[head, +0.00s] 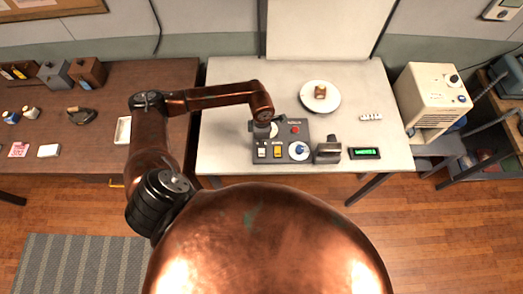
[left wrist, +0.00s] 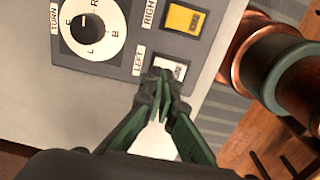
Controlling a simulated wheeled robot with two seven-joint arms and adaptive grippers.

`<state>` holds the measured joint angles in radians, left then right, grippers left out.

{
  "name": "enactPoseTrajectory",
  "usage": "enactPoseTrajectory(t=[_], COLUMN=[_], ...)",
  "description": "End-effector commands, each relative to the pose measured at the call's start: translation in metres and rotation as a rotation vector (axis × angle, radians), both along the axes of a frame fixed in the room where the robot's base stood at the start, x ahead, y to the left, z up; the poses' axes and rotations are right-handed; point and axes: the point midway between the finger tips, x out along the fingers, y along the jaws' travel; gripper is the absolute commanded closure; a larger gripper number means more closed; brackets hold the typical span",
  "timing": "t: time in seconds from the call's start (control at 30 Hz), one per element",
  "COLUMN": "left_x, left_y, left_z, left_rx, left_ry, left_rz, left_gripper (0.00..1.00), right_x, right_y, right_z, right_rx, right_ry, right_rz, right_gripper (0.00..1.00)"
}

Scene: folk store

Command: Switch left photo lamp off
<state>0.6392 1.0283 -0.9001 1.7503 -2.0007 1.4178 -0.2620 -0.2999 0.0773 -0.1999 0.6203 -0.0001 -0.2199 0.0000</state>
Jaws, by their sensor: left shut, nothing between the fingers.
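A dark grey control panel (head: 315,140) lies on the white table. It has a white rocker switch (head: 262,152) and a yellow rocker switch (head: 277,152) side by side. In the left wrist view, the white switch (left wrist: 172,66) is labelled LEFT and the yellow switch (left wrist: 184,18) RIGHT. My left gripper (head: 262,136) is over the panel, just behind the switches. In the left wrist view its green-sided fingers (left wrist: 165,82) are shut and empty, with the tips at the white switch, partly covering it. I cannot tell whether they touch. The photo lamps and my right gripper are not in view.
The panel also has a dial (left wrist: 92,30) labelled TURN and a red button (head: 295,129). A grey block-shaped device (head: 327,152) and a green display (head: 364,153) stand to its right. A plate (head: 333,104) with a brown piece lies behind. A brown table (head: 90,145) is at left.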

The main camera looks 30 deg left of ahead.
Motion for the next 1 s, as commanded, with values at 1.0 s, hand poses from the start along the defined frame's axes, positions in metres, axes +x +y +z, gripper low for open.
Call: enactPoseTrajectory(t=[1.0], left_x=[0.0], left_y=[0.0], left_z=[0.043], left_rx=[0.0], left_ry=[0.0], left_rz=[0.001], left_gripper=[1.0], right_x=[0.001], right_y=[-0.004], right_z=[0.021], right_rx=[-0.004], right_ry=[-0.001], right_rz=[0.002], right_gripper=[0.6])
